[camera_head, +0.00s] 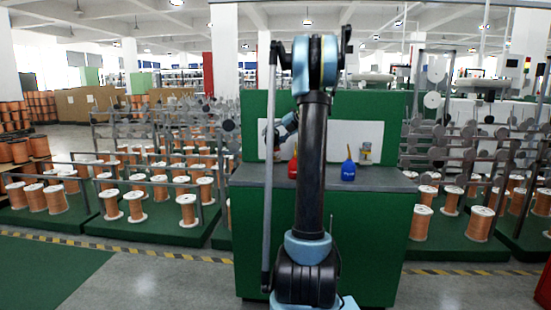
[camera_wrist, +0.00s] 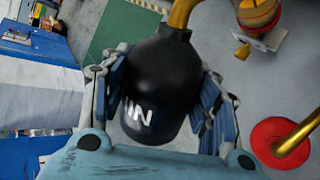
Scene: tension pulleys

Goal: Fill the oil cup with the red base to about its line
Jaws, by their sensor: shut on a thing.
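My gripper (camera_wrist: 165,70) is shut on a black oil can (camera_wrist: 160,90) with white lettering, its fingers on both sides of the body. The can's brass spout (camera_wrist: 180,14) runs out of the top of the wrist view, so its tip is hidden. An oil cup (camera_wrist: 258,12), amber with a red band and a small brass fitting, is partly in view at the upper right, apart from the can's body. Its fill line and oil level cannot be made out. In the head view my arm hides most of the gripper and the held can.
A red oil can (camera_head: 292,166) and a blue oil can (camera_head: 348,169) stand on the grey bench top (camera_head: 385,180). A small yellowish cup (camera_head: 366,151) is by the white panel (camera_head: 373,133). A red round thing (camera_wrist: 268,135) with a brass tube lies right of my gripper.

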